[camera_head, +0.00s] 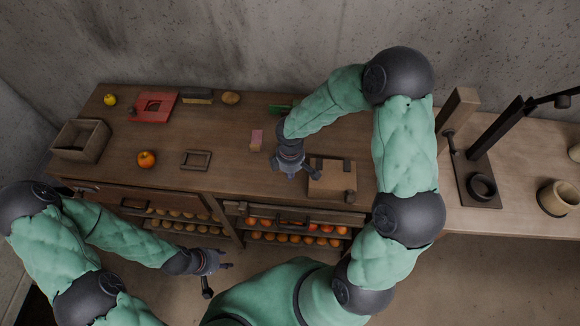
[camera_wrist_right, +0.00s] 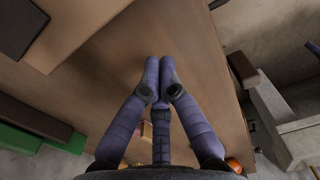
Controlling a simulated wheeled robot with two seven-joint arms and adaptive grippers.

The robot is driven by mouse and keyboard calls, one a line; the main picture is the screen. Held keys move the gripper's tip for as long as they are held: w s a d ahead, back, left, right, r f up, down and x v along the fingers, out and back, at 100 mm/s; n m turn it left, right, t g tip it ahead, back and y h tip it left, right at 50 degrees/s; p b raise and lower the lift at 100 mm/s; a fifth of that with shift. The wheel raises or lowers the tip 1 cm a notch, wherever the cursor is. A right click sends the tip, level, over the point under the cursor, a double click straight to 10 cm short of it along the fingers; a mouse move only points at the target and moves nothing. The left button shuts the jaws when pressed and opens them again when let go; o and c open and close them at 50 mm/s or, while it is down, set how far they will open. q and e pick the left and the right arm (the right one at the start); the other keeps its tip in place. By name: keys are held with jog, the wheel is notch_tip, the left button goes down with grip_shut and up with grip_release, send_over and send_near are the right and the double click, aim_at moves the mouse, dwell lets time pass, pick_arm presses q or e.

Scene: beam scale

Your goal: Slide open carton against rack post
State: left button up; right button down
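A brown carton (camera_head: 330,180) with dark patches sits near the front edge of the wooden table, right of its middle. In the right wrist view a tan panel with a dark patch, apparently the carton (camera_wrist_right: 85,28), fills the upper left. My right gripper (camera_head: 292,174) is just left of the carton; I cannot tell whether they touch. In the wrist view its fingers (camera_wrist_right: 160,62) are together at the tips with nothing visible between them. My left gripper (camera_head: 223,260) hangs in front of the table, away from the carton; its fingers are too small to judge. I cannot identify the rack post with certainty.
A wooden post (camera_head: 457,110) stands at the right. An open wooden box (camera_head: 82,140), red tray (camera_head: 152,106), orange (camera_head: 146,159), small frame (camera_head: 196,160) and pink block (camera_head: 256,140) are on the left and middle. Fruit shelves (camera_head: 290,238) lie below the table.

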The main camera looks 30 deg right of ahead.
aim_at(336, 175)
jog(key=shift+s+d+r, duration=0.1)
jog(key=shift+s+d, duration=0.4)
jog(key=shift+d, duration=0.35)
jog(key=shift+s+d+r, duration=0.1)
jog(key=shift+s+d, duration=0.35)
jog(key=shift+d, duration=0.4)
jog(key=shift+s+d, duration=0.1)
jog(key=shift+s+d, duration=0.15)
jog(key=shift+d, duration=0.15)
jog(key=s+d, duration=0.1)
jog(key=d, duration=0.1)
jog(key=s+d+p, duration=0.1)
jog(key=s+d, duration=0.1)
jog(key=d, duration=0.1)
jog(key=s+d+p, duration=0.1)
jog(key=s+d, duration=0.1)
jog(key=d, duration=0.1)
jog(key=shift+s+d, duration=0.15)
jog(key=shift+d, duration=0.05)
